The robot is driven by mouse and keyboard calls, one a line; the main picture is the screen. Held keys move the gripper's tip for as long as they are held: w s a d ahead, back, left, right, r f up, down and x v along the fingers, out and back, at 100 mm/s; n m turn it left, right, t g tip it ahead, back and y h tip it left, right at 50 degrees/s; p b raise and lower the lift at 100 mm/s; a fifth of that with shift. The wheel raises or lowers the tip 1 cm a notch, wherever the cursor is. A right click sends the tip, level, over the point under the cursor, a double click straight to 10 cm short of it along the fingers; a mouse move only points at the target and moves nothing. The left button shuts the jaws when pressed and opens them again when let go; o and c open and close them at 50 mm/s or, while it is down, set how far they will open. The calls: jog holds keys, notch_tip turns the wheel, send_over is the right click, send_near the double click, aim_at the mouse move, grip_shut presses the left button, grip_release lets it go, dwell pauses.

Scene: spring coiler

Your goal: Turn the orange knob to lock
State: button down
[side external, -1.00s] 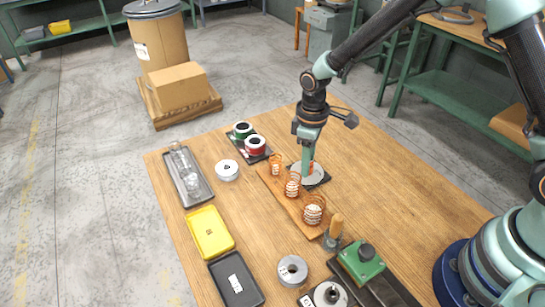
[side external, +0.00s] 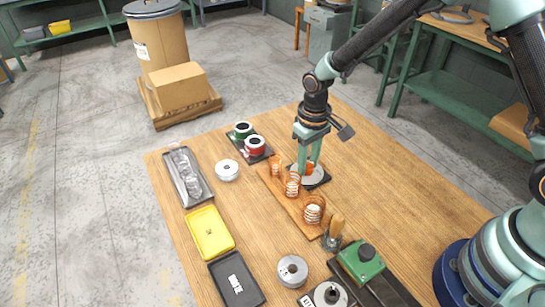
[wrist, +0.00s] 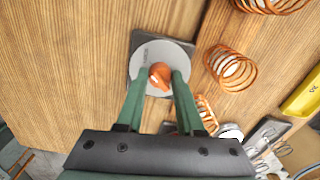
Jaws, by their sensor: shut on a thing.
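The orange knob (wrist: 160,76) sits in the middle of a round grey-white dial (wrist: 145,52) on a dark square base (wrist: 138,38). My gripper (wrist: 158,78) points down over the dial, its two green fingers shut on the knob, one on each side. In the side view the knob (side external: 309,168) shows as a small orange patch between the fingers of my gripper (side external: 308,167). The dial (side external: 300,177) is partly hidden there by the fingers. Any lock marking is too small to read.
A wooden strip with copper coils (side external: 292,186) stands close to the left of the dial. A yellow tray (side external: 209,232) lies farther left. The table to the right of the dial is clear.

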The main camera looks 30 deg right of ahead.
aim_at(309, 162)
jog(key=shift+w+d, duration=0.15)
jog(key=c, duration=0.5)
grip_release()
jog(key=shift+c, duration=0.2)
jog(key=shift+r, duration=0.1)
notch_tip(309, 162, up, 12)
